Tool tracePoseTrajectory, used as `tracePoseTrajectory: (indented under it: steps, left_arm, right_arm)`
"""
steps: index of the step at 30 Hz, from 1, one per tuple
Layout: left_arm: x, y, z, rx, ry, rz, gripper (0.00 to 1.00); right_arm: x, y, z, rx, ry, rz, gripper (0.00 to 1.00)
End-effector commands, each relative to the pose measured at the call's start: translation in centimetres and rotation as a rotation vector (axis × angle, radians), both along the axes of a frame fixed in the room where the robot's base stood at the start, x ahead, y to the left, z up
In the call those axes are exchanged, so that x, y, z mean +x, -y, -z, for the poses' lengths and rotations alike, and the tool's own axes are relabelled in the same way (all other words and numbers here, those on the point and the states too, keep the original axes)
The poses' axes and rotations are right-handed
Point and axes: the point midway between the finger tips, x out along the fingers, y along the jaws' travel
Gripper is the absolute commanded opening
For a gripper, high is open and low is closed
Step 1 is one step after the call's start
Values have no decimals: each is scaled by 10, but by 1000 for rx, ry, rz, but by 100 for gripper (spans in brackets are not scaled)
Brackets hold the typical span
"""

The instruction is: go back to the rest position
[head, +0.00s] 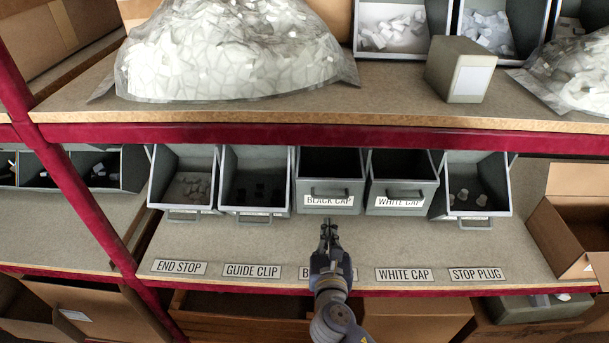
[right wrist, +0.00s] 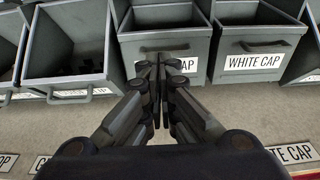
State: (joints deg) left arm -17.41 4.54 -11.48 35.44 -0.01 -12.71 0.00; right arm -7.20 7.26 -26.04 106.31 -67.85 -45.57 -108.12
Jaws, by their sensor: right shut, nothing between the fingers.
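My right gripper (head: 328,226) is shut and empty, just in front of the grey bin labelled BLACK CAP (head: 329,202). In the right wrist view its closed fingers (right wrist: 157,75) cover part of that bin's label (right wrist: 183,64); I cannot tell whether they touch the bin. The inside of the BLACK CAP bin looks dark, with no contents visible. The WHITE CAP bin (head: 401,200) stands directly to its right and also shows in the right wrist view (right wrist: 254,62). My left gripper is not in view.
Bins with small parts stand on the same shelf, left (head: 188,190) and right (head: 474,200). A red beam (head: 300,134) edges the upper shelf, which holds a bag of white pieces (head: 225,55) and a grey-green box (head: 459,69). An open cardboard box (head: 575,222) stands at right.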

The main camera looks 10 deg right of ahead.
Motion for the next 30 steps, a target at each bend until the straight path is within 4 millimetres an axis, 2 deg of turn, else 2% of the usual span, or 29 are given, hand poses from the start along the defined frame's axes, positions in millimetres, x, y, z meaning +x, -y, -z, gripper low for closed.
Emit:
tracePoseTrajectory:
  steps: [5, 8, 11, 15, 19, 24, 30]
  left_arm:
    - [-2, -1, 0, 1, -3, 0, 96]
    - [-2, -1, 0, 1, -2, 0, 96]
    - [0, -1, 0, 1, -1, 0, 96]
    - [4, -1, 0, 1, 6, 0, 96]
    - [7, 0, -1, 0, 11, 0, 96]
    - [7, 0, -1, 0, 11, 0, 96]
    - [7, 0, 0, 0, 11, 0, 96]
  right_arm:
    - [-3, 3, 2, 40, -3, 16, 0]
    - [-14, 15, 9, 191, -9, 78, 0]
    - [-34, 33, 23, 457, -16, 198, 0]
    - [-74, 55, 48, 894, -16, 431, 0]
    - [-114, 63, 68, 1266, -1, 677, 0]
    - [-169, 60, 85, 1680, 35, 1033, 0]
    - [-219, 46, 89, 1975, 84, 1392, 0]
